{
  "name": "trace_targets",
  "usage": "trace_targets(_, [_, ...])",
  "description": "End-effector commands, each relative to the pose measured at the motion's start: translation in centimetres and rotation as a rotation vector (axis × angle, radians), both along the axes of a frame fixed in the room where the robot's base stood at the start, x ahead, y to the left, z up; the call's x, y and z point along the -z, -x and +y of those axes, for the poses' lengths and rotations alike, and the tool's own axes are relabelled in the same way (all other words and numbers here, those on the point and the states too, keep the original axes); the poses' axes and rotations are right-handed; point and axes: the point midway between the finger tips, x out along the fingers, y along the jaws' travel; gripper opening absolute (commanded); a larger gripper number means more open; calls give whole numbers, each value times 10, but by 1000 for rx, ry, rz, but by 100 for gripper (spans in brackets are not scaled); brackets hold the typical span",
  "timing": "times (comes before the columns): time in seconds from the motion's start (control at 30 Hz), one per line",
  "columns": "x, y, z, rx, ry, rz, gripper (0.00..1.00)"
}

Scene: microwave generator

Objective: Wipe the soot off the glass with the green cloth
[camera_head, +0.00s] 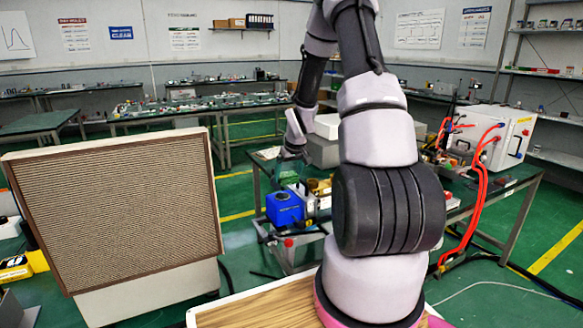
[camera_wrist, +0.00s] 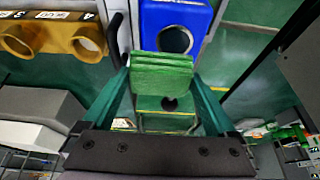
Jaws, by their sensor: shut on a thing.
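My gripper (camera_wrist: 161,82) is shut on the green cloth (camera_wrist: 162,64), a folded ridged block held between the teal fingers in the wrist view. In the head view my gripper (camera_head: 293,154) hangs above the cluttered middle table, with the green cloth (camera_head: 288,172) small below it. A dark round spot shows just beyond the cloth in the wrist view, on or behind a green area with yellow lines. I cannot tell whether this is soot on the glass. The glass itself is not clearly made out in either view.
A blue box (camera_head: 284,208) with a round opening stands close to the cloth; it also shows in the wrist view (camera_wrist: 150,18). A yellow holder (camera_wrist: 62,38) with numbered rings is beside it. A white cabinet (camera_head: 508,135) with red hoses stands right. A large brown-grilled panel (camera_head: 118,212) stands left.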

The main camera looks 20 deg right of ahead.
Motion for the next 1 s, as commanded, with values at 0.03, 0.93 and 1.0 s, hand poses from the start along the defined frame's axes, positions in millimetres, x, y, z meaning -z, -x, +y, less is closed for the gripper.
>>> trace_targets(0.03, [-6, -2, 2, -1, 2, -3, 32])
trace_targets(0.93, [-31, -7, 11, 0, 0, 0, 32])
trace_targets(1.0, [-31, -7, 11, 0, 0, 0, 32])
